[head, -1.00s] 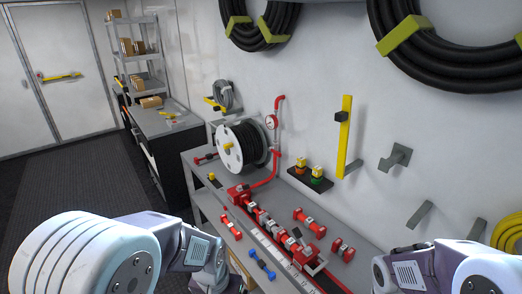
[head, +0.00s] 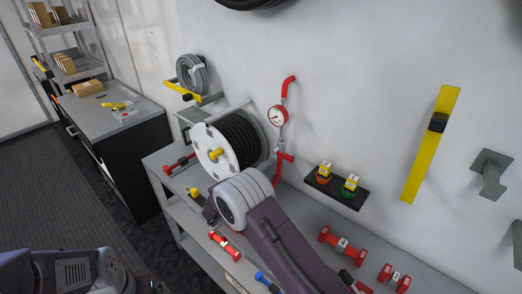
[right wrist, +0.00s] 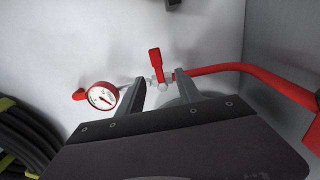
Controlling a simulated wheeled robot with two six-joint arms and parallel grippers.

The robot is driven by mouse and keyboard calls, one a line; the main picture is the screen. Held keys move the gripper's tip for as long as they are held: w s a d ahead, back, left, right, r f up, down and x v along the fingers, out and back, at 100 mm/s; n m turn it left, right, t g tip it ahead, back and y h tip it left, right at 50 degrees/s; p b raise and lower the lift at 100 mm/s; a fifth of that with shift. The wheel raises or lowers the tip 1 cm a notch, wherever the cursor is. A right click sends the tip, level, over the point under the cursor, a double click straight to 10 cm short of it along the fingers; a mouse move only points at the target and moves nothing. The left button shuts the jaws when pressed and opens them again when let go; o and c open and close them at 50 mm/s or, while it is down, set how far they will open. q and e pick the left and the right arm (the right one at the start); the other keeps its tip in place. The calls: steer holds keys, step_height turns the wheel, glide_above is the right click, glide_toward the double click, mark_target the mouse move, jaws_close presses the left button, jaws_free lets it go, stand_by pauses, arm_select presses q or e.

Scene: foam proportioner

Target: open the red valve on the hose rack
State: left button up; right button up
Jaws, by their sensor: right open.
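The red valve lever (right wrist: 155,62) stands out across the run of the red pipe (right wrist: 235,69) in the right wrist view. In the head view the red valve (head: 286,157) sits on the wall pipe, below the round gauge (head: 278,116) and beside the black hose reel (head: 238,145). My right gripper (right wrist: 159,77) is open and empty. Its two fingers point at the valve, one on each side of it in the picture; I cannot tell any contact. In the head view my right arm hides its fingers. My left gripper is out of view; only part of its arm shows lower left.
A small black shelf (head: 336,189) with two yellow-topped items is on the wall right of the pipe. Red fittings (head: 340,245) lie on the bench below. A yellow bar (head: 430,145) hangs further right. The gauge (right wrist: 103,95) is close to one finger in the wrist view.

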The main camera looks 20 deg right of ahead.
mark_target(288, 160)
steer(key=p+x, duration=0.1)
steer(key=x, duration=0.1)
steer(key=s+p+x, duration=0.1)
steer(key=x, duration=0.2)
steer(key=d+p+x, duration=0.1)
steer(key=x, duration=0.2)
steer(key=shift+s+d+r, duration=0.1)
steer(key=shift+r, duration=0.05)
steer(key=shift+s+d+r, duration=0.1)
steer(key=shift+d, duration=0.25)
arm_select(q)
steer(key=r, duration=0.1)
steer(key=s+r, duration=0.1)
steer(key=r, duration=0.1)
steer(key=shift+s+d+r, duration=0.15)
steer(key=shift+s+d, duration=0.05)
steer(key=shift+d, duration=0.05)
arm_select(e)
steer(key=shift+a, duration=0.1)
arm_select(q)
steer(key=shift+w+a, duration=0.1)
arm_select(e)
steer(key=shift+a, duration=0.1)
jaws_close()
